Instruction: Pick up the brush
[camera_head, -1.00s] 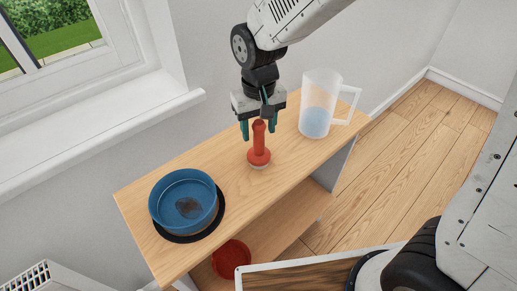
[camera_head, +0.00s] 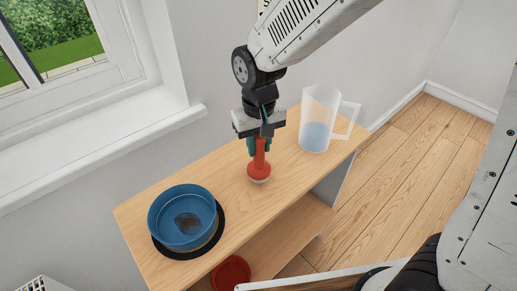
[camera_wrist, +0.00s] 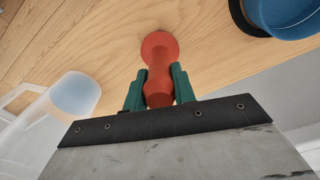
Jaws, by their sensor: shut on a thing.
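The brush (camera_head: 259,168) is red-orange with a slim handle and a round base with a pale underside. It stands upright at the middle of the wooden shelf top (camera_head: 165,215). My gripper (camera_head: 259,147) is above it, with its green fingers closed around the upper handle. In the wrist view the fingers of my gripper (camera_wrist: 157,90) sit on both sides of the red brush (camera_wrist: 158,50). I cannot tell whether the base touches the shelf top.
A blue pot (camera_head: 182,217) with a dark patch inside stands on a black round mat (camera_head: 221,228) at left. A clear jug (camera_head: 319,118) with bluish liquid stands behind right. A red bowl (camera_head: 231,273) is on the lower shelf. A window sill (camera_head: 110,140) runs along the wall.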

